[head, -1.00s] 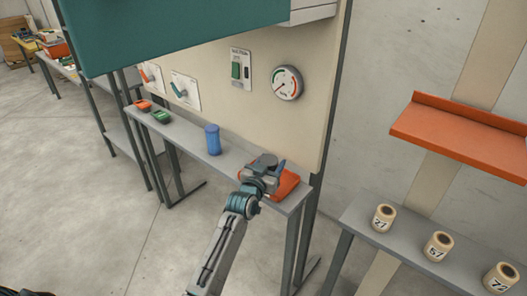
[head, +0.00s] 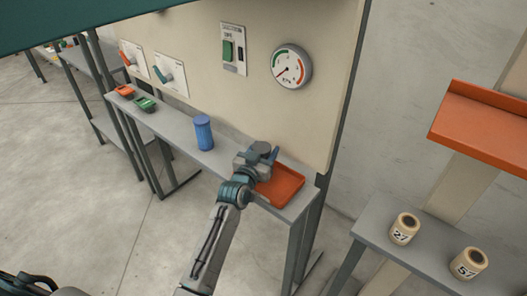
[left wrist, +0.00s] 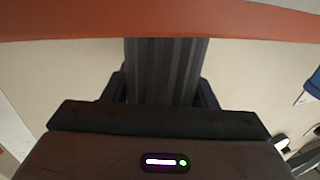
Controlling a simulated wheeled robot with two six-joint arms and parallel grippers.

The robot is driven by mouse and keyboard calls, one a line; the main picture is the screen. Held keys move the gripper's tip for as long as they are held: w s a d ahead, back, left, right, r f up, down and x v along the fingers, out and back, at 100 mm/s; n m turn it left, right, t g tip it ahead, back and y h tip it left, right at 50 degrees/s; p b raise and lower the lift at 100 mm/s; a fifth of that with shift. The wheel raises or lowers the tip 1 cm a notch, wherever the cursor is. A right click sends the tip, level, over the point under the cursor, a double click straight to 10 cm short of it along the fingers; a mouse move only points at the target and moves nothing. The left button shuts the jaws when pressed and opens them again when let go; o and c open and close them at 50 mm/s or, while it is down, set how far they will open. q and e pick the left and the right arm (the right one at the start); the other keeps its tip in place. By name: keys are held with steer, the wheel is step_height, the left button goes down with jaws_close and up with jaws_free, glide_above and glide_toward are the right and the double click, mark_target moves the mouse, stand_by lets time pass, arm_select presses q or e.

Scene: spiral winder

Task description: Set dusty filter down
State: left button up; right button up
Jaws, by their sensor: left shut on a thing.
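My left gripper (head: 260,163) is shut on the dusty filter, a dark grey cylinder whose round top (head: 262,148) shows in the head view. In the left wrist view the filter's ribbed grey side (left wrist: 165,72) stands between the fingers. The orange tray (head: 288,190) lies at the near right end of the grey shelf, beside and partly behind the gripper. An orange band (left wrist: 160,22) crosses the top of the left wrist view at the filter's end. Whether the filter touches the tray cannot be told. My right gripper is not in view.
A blue ribbed cylinder (head: 203,133) stands on the grey shelf (head: 178,128), left of the gripper. A green (head: 145,104) and an orange item (head: 124,92) lie farther left. A panel with a gauge (head: 291,66) rises behind. Numbered rolls (head: 404,228) stand on a separate shelf at right.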

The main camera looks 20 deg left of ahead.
arm_select(q)
steer(key=o, duration=0.7)
steer(key=shift+w+a+f, duration=0.1)
steer(key=o, duration=0.4)
steer(key=shift+c, duration=0.2)
steer(key=shift+o, duration=0.2)
steer(key=shift+s+r, duration=0.2)
steer(key=shift+s, duration=0.05)
steer(key=shift+f, duration=0.1)
steer(key=shift+s+f, duration=0.1)
steer(key=shift+s, duration=0.25)
steer(key=s+b, duration=0.3)
steer(key=s, duration=0.8)
steer(key=shift+s+a+r, duration=0.15)
steer(key=shift+a+r, duration=0.05)
steer(key=shift+a, duration=0.25)
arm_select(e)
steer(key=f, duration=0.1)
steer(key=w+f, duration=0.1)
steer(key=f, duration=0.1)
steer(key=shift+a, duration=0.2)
